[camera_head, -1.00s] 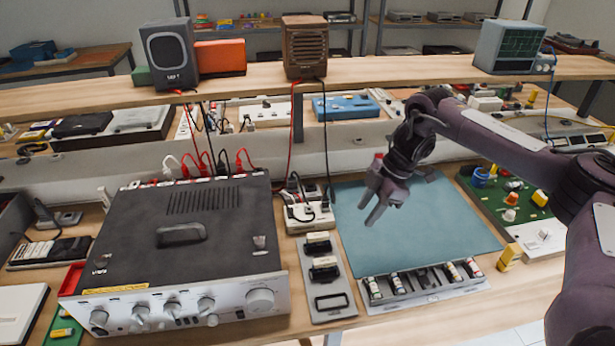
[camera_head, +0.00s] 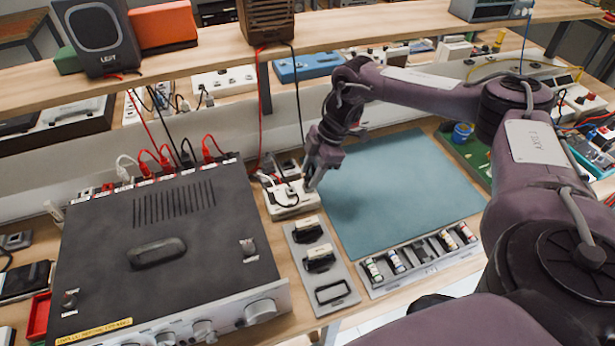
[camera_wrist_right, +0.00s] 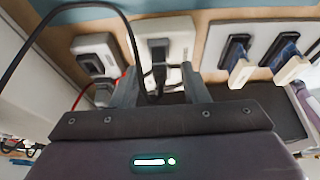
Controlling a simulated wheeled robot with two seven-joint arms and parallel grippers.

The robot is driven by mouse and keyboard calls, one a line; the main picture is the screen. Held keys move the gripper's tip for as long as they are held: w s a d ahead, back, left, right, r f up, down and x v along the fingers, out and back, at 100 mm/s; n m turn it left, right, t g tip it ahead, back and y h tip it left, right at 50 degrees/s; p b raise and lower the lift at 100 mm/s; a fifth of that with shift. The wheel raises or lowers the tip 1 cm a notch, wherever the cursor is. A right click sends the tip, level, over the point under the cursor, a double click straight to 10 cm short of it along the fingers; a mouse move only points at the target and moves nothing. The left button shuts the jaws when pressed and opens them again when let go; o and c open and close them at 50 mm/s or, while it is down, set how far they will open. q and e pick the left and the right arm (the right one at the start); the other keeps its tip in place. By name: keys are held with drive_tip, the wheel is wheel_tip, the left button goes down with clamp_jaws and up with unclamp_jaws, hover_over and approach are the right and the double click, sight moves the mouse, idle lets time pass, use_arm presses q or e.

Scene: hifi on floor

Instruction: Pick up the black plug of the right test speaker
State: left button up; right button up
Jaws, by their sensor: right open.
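The right test speaker (camera_head: 268,18), a brown wooden box, stands on the shelf; a red and a black cable hang from it toward the white socket block (camera_head: 292,208). My right gripper (camera_head: 310,186) is open, pointing down at the right end of this block. In the right wrist view, a black plug (camera_wrist_right: 159,72) with a looping black cable sits against a white socket plate (camera_wrist_right: 180,27), between the two open fingers of my gripper (camera_wrist_right: 162,84). Whether the fingers touch it I cannot tell. In the head view the gripper hides the plug. My left gripper is not in view.
The black amplifier (camera_head: 160,240) stands left of the socket block, with red, white and black plugs along its back. A grey tray (camera_head: 322,270) with black parts lies in front. The teal mat (camera_head: 400,190) on the right is clear. The shelf edge runs above.

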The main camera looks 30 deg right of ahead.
drive_tip(key=shift+w+a+f, duration=0.1)
drive_tip(key=shift+a+f, duration=0.15)
drive_tip(key=shift+f, duration=0.45)
drive_tip(key=c, duration=0.4)
clamp_jaws()
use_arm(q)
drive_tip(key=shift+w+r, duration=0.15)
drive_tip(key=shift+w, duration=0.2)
use_arm(e)
drive_tip(key=shift+r, duration=0.1)
